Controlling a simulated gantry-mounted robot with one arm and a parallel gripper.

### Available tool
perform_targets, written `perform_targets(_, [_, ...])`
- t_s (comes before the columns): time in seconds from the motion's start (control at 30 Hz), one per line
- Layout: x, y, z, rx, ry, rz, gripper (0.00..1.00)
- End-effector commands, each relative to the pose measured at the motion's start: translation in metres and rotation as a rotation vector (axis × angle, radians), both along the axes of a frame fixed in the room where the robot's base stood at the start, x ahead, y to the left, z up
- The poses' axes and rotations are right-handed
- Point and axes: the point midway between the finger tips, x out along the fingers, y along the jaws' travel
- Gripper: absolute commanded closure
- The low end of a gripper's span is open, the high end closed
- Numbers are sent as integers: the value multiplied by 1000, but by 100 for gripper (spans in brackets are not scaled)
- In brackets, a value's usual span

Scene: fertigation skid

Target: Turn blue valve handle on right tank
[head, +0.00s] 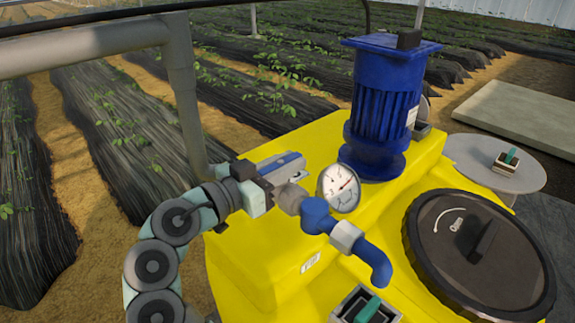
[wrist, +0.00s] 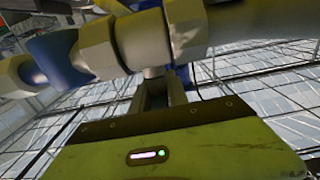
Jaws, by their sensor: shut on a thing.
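A yellow tank (head: 262,255) fills the middle of the head view. A pipe with a pressure gauge (head: 340,187) and a blue curved spout (head: 374,262) runs above it. The blue valve handle (head: 281,163) is a narrow blue strip at the pipe's left end. My gripper (head: 277,166) reaches it from the left and is shut on it, with grey fingers along both sides. In the wrist view my gripper's fingers (wrist: 160,92) reach up to the pipe (wrist: 130,42), and the handle is mostly hidden behind them.
A blue motor (head: 385,100) stands on the tank behind the gauge. A round black lid (head: 480,255) lies at the right. Small boxes with green switches stand at the front (head: 365,306) and far right (head: 507,160). A grey pipe frame (head: 180,95) rises behind my arm.

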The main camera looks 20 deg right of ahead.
Motion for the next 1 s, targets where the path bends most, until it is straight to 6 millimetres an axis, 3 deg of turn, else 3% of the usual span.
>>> perform_targets(0.07, [0,0,0,1,0,0,100])
perform_targets(0.1, [0,0,0,1,0,0,77])
perform_targets(0.3, [0,0,0,1,0,0,62])
perform_targets(0.67, [-2,10,-1,0,0,4,62])
perform_targets(1.0, [-23,73,0,1,0,4,62])
